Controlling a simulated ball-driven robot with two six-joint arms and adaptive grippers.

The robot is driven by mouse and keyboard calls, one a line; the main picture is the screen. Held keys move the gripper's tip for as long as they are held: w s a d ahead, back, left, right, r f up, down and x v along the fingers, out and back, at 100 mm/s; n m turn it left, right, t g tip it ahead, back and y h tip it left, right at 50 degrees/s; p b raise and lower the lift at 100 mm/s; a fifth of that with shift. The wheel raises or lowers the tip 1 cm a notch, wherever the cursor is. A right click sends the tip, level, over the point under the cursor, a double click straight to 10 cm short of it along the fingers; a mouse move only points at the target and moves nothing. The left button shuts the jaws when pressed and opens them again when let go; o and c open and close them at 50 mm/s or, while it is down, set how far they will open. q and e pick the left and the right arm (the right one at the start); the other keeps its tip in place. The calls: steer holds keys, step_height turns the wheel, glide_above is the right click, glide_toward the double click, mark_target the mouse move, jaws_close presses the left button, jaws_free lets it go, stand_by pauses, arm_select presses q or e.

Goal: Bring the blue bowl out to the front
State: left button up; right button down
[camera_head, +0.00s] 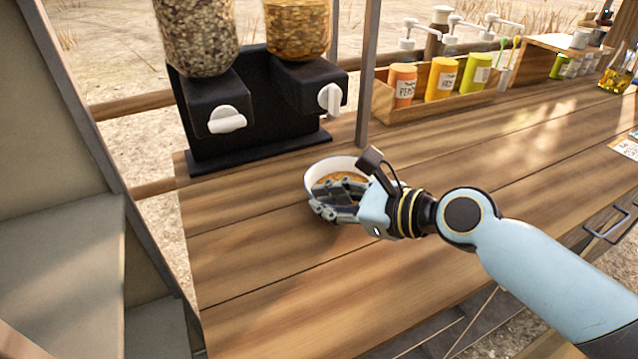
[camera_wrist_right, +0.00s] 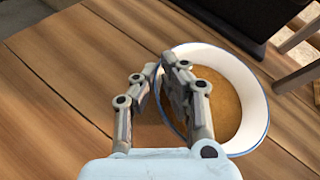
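The bowl (camera_head: 318,171) stands on the wooden counter in front of the dispenser. It is white inside with a thin blue rim and holds something brown. Its near side is partly hidden by my right gripper (camera_head: 328,202). In the right wrist view the bowl (camera_wrist_right: 252,88) is right of centre, and the fingers of the right gripper (camera_wrist_right: 160,66) straddle its rim, one inside and one outside. The fingertips are drawn close together with the bowl's wall between them. The bowl appears upright on the counter. My left gripper is not in view.
A black dispenser (camera_head: 255,115) with two filled jars stands behind the bowl. A thin post (camera_head: 368,75) rises behind it to the right. A wooden box (camera_head: 440,98) of bottles stands at the back right. The counter's front left (camera_head: 270,270) is clear.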

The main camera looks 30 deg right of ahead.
steer(key=s, duration=0.3)
steer(key=shift+s+a+p, duration=0.1)
steer(key=shift+s+p, duration=0.15)
steer(key=shift+p, duration=0.1)
steer(key=shift+s+a, duration=0.1)
steer(key=shift+s, duration=1.3)
steer(key=c, duration=1.4)
jaws_free()
